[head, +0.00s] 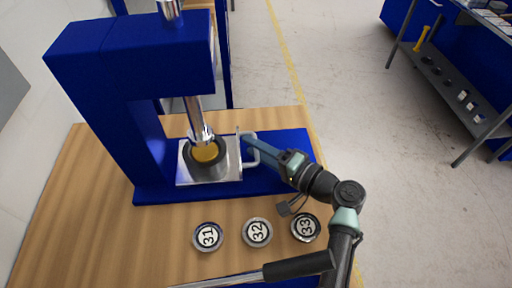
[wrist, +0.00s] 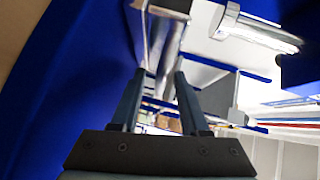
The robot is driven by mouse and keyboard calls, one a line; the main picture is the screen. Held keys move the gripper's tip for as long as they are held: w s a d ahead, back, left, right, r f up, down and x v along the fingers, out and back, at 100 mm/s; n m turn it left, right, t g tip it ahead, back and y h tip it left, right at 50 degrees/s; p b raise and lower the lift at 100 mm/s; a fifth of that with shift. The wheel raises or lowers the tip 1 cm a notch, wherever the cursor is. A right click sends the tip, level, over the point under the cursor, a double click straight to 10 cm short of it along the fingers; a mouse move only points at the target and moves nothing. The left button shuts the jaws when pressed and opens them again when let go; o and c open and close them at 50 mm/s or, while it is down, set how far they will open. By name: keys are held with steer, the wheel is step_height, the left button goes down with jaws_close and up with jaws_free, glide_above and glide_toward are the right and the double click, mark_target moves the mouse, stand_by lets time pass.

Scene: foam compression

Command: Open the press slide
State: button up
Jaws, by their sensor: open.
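The press slide is a silver plate (head: 184,177) on the blue press base, carrying a dark round cup (head: 208,168) with a yellow-brown piece inside. The cup sits under the chrome ram (head: 196,118). A pale handle (head: 253,163) stands on the slide's right side. My gripper (head: 246,143) reaches in from the right, its fingertips at the handle. In the wrist view my gripper (wrist: 161,76) has its two fingers apart, with a silver bar (wrist: 168,48) at and between the tips. I cannot tell whether they touch it.
The blue press frame (head: 120,60) rises over the slide on a wooden table (head: 90,240). Three discs marked 31 (head: 208,237), 32 (head: 257,232) and 33 (head: 305,227) lie in front of the base. Shelving (head: 450,90) stands far right, beyond open floor.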

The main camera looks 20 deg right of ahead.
jaws_close()
stand_by(1.3)
